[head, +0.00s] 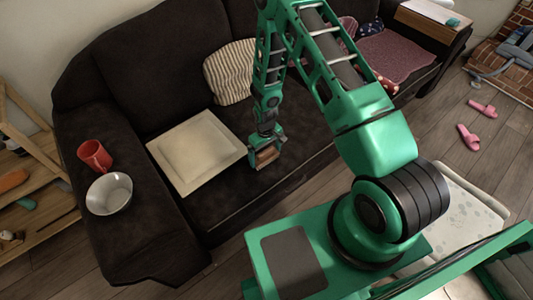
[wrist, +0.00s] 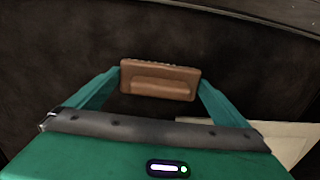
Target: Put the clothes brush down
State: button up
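The clothes brush is a brown wooden block, seen in the wrist view (wrist: 160,80) between my two green fingers, with dark bristles showing along its far edge. My gripper (head: 267,153) is shut on it, one finger against each end. In the head view the brush (head: 265,156) is low over the dark sofa seat (head: 235,195), just right of a square cream tray (head: 197,150). I cannot tell whether the brush touches the seat. The tray's edge also shows at the lower right of the wrist view (wrist: 285,140).
A striped cushion (head: 231,73) leans on the backrest. Bare seat lies in front of the gripper. Pink slippers (head: 468,138) lie on the floor at right.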

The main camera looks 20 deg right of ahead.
notch_tip(320, 180, up, 12)
jog(key=shift+r, duration=0.2)
dwell(0.7)
notch_tip(320, 180, up, 12)
jog(key=m, duration=0.2)
send_over(266, 151)
jog(key=s+d, duration=0.2)
jog(key=d, duration=0.5)
jog(key=s+d+r+m+h, duration=0.1)
jog(key=s+d+r, duration=0.2)
jog(key=r, duration=0.3)
jog(key=s+d+r+m, duration=0.1)
jog(key=s+d+r, duration=0.3)
jog(key=r, duration=0.2)
jog(key=s+d+r+m, duration=0.1)
jog(key=s+r+m, duration=0.1)
jog(key=s+r, duration=0.2)
jog(key=s+d+r+m, duration=0.1)
jog(key=s+r, duration=0.3)
jog(key=s, duration=0.7)
jog(key=s+d+r+m+y, duration=0.1)
jog(key=s+r+m, duration=0.2)
jog(key=s, duration=0.4)
jog(key=shift+s+d+r, duration=0.2)
jog(key=shift+d+r, duration=0.15)
jog(key=shift+r, duration=0.25)
